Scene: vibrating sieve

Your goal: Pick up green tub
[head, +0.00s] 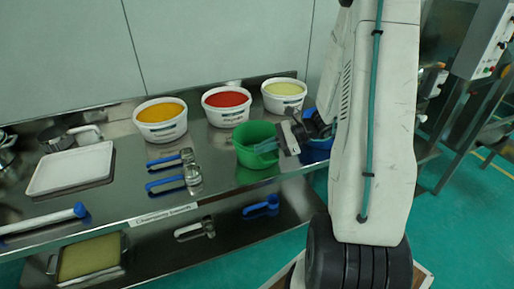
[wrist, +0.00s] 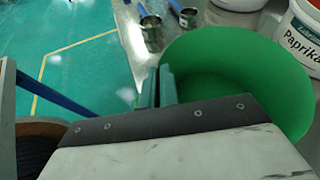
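The green tub (head: 246,156) stands on the steel table, right of the scoops and in front of the white buckets. In the wrist view the tub (wrist: 275,60) is large and upright, its inside looking empty. My gripper (head: 266,146) is at the right side of the tub in the head view. In the wrist view its two teal fingers (wrist: 159,87) are close together at the tub's left rim, one on the outer side and one on the inner side. They look shut on the wall, though the contact itself is partly hidden.
Three white buckets hold orange (head: 161,121), red (head: 227,106) and pale yellow (head: 284,96) contents behind the tub. Blue-handled scoops (head: 178,181) lie left of it. A blue container (head: 317,148) is partly hidden behind my arm. A white tray (head: 71,168) lies farther left.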

